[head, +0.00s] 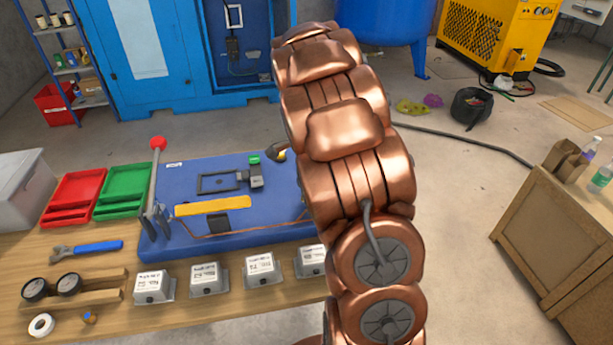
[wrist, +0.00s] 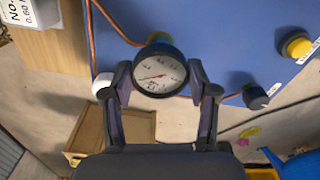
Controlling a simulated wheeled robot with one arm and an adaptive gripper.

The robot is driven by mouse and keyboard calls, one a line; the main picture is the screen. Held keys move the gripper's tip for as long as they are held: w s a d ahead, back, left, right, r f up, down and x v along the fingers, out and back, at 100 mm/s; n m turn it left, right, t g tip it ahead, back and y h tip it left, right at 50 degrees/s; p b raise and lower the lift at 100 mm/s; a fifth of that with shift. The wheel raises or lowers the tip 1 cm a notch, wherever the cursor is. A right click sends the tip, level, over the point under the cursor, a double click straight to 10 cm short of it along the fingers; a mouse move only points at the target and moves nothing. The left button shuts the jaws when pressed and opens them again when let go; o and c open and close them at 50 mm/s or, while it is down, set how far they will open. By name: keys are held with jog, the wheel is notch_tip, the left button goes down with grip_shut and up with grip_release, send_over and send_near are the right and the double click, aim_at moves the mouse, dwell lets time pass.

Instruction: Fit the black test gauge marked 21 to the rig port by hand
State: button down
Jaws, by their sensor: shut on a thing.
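In the wrist view my gripper (wrist: 160,82) is shut on a round gauge (wrist: 159,71) with a black rim, white dial and red needle. A finger presses each side of it. Its number cannot be read. The blue rig board (wrist: 215,25) lies behind it, and a yellow-green fitting (wrist: 160,40) shows just past its upper rim. I cannot tell whether the gauge touches this fitting, and the port itself is hidden. In the head view the blue rig board (head: 180,185) lies on the bench; my arm hides my gripper and the held gauge.
Two black gauges (head: 36,289) (head: 69,284) rest on a wooden rack. A wrench (head: 90,249), red tray (head: 72,197), green tray (head: 124,190) and labelled grey boxes (head: 153,286) surround the rig. A red-knobbed lever (head: 158,143) stands up. A yellow knob (wrist: 297,46) and black knob (wrist: 255,96) are nearby.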

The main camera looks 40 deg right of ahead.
jog(key=shift+m, duration=0.5)
jog(key=shift+c, duration=1.2)
grip_release()
